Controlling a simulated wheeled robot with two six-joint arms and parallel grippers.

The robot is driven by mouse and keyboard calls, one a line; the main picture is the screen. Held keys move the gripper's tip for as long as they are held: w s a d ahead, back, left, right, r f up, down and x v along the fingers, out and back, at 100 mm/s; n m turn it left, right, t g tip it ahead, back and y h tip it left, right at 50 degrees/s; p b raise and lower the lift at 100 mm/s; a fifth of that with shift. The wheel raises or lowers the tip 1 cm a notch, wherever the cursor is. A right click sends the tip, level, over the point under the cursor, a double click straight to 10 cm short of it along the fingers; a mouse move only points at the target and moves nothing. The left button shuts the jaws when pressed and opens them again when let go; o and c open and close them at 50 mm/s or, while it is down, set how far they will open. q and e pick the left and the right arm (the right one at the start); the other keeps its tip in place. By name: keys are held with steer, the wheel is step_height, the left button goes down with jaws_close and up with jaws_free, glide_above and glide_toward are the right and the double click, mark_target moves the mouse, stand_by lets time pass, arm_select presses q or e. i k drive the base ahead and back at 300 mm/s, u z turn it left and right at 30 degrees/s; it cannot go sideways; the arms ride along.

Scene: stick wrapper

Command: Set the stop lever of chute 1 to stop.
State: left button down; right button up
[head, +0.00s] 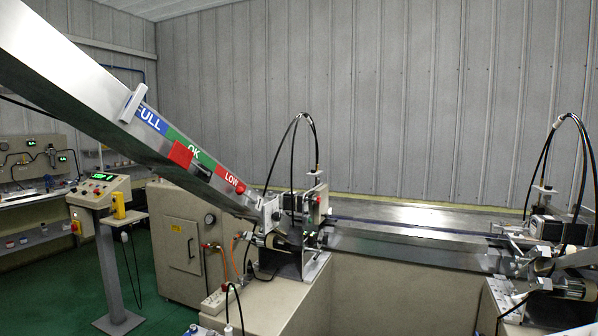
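A long metal chute (90,92) slopes down from the upper left to a feeder unit (290,222) near the middle. Its side carries a blue FULL label (150,117), a green OK label (192,150) and a red LOW label (230,178). A red plate (181,154) stands out by the OK label, with a small dark part (203,171) beside it. A red knob (241,187) sits at the end of the LOW label. No chute number is readable, and I cannot tell which part is the stop lever or its setting. Neither gripper shows.
A control panel (97,186) on a post stands at the left, with a yellow device (118,205) beside it. A beige cabinet (180,245) stands behind the chute. A metal rail (400,247) runs right to a second feeder unit (550,232). Green floor is open at lower left.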

mark_target(239, 191)
steer(key=z, duration=0.15)
steer(key=i, duration=1.2)
steer(key=z, duration=0.1)
